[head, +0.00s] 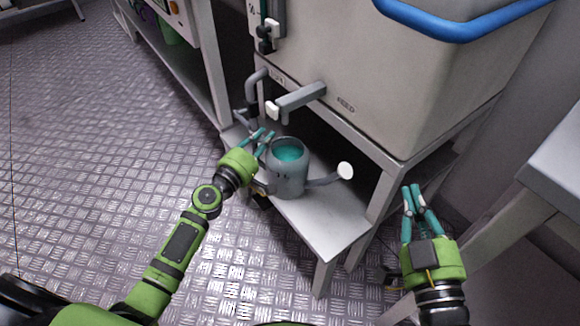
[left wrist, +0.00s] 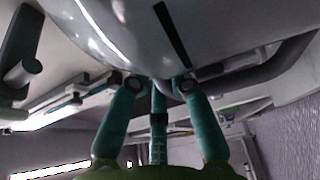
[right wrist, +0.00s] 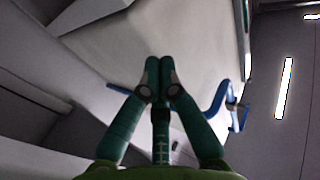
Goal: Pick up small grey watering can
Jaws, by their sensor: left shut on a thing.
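The small grey watering can (head: 287,182) stands upright on a low pale bench. Teal liquid shows in its open top, and its spout with a white rose points right. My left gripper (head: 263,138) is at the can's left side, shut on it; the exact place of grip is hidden. In the left wrist view the can's grey body (left wrist: 130,40) fills the top, close over the fingers. My right gripper (head: 411,190) is shut and empty, right of the tank stand. Its fingertips also meet in the right wrist view (right wrist: 158,70).
A large pale tank (head: 400,100) marked FEED stands behind the can. Its grey tap (head: 300,98) juts out above the can. The low bench (head: 320,218) has bare surface at the front right. A grey table (head: 550,170) stands at right. The metal floor at left is open.

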